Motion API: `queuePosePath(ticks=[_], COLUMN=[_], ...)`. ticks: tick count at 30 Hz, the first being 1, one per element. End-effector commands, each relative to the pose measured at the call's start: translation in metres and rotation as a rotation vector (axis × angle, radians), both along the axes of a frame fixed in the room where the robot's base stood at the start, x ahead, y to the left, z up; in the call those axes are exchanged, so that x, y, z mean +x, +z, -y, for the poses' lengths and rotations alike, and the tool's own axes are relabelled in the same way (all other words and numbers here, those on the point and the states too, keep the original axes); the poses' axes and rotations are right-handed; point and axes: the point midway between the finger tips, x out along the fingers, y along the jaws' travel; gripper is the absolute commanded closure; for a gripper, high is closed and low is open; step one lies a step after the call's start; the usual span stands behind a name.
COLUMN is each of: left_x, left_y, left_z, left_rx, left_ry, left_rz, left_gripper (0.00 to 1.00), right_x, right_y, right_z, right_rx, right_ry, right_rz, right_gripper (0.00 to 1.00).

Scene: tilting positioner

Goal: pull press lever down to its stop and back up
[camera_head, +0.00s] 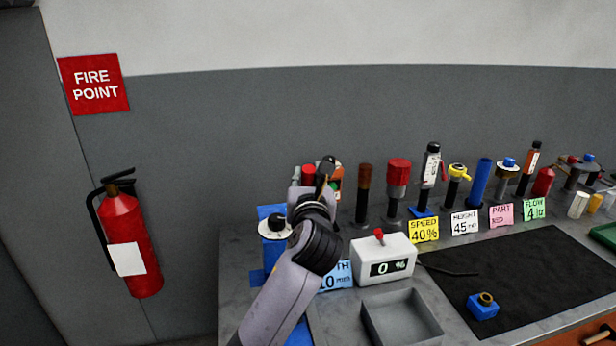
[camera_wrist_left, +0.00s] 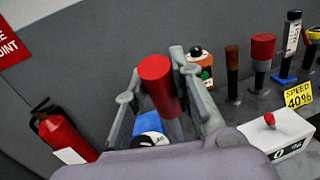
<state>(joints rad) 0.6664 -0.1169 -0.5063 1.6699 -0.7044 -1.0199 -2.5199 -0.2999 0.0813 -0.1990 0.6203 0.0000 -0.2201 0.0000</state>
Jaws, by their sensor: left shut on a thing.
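The press lever's red cylindrical grip (camera_wrist_left: 158,85) stands between the two fingers of my left gripper (camera_wrist_left: 160,92) in the left wrist view. In the head view the red top (camera_head: 308,174) shows just beside my left gripper (camera_head: 314,184), which is shut on it. The lower part of the lever is hidden behind my fingers and wrist. A white box (camera_head: 383,258) with a display reading 0 % and a small red toggle on top stands to the right of my arm. My right gripper is not in view.
A blue block with a white-and-black knob (camera_head: 275,226) stands left of my wrist. Several upright tools and label cards line the bench's back, including a red-topped post (camera_head: 398,178). A grey tray (camera_head: 402,318) and a black mat (camera_head: 535,272) lie in front. A fire extinguisher (camera_head: 125,240) hangs left.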

Motion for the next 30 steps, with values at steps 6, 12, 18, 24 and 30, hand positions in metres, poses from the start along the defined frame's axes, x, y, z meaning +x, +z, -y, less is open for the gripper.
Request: queuePosePath(ticks=[6, 12, 18, 24, 30], left_x=[0.0, 0.0, 0.0, -0.001, -0.012], left_y=[0.0, 0.0, 0.0, -0.001, -0.01], left_z=[0.0, 0.0, 0.0, 0.0, 0.003], left_rx=[0.0, 0.001, 0.001, 0.004, 0.023], left_ry=[0.0, 0.001, 0.001, 0.001, 0.001], left_rz=[0.0, 0.0, 0.0, 0.006, 0.059], left_gripper=[0.98, 1.0, 1.0, 1.0, 1.0], right_x=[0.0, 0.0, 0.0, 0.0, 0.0], right_y=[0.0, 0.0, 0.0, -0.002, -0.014], right_z=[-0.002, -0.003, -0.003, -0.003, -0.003], right_rx=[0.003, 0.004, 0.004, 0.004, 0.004], right_ry=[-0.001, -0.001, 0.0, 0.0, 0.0], right_rz=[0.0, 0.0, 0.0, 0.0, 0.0], right_gripper=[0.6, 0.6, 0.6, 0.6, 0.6])
